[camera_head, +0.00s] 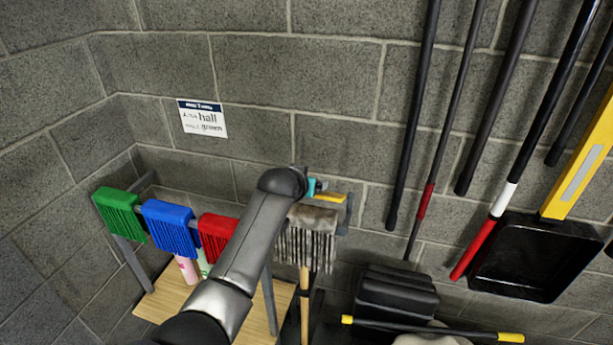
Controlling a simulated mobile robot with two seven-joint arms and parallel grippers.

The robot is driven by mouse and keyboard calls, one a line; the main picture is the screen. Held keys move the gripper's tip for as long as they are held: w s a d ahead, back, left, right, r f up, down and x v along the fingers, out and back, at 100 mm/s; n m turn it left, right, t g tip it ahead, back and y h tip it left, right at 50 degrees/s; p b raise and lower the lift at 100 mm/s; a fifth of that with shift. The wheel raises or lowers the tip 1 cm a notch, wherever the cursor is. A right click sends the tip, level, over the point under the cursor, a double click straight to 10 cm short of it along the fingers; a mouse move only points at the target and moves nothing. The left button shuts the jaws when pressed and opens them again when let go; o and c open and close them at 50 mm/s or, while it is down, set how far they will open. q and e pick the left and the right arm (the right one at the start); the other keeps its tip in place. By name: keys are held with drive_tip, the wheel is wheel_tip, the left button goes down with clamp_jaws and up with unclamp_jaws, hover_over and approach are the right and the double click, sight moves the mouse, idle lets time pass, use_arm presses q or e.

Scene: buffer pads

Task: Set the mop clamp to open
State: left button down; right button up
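A grey string mop head (312,240) hangs at the right end of the rack, with a wooden handle (304,305) below it. A small yellow bar (330,197) and a teal piece (312,188) sit just above the mop head. They appear to be the mop clamp, but its setting cannot be told. My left arm (245,245) rises from the bottom, and its dark rounded end (284,182) is beside the teal piece. The arm hides my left gripper's fingers, so its state and any contact cannot be told. My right gripper is out of view.
Green (119,214), blue (171,228) and red (213,236) pads hang on the rack left of my arm. Bottles (187,268) stand behind them. Long handles and a black dustpan (525,258) crowd the right.

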use_arm(q)
drive_tip(key=shift+w, duration=0.1)
idle(0.3)
unclamp_jaws()
drive_tip(key=p+v, duration=0.1)
drive_tip(key=v, duration=1.4)
drive_tip(key=shift+r, duration=0.25)
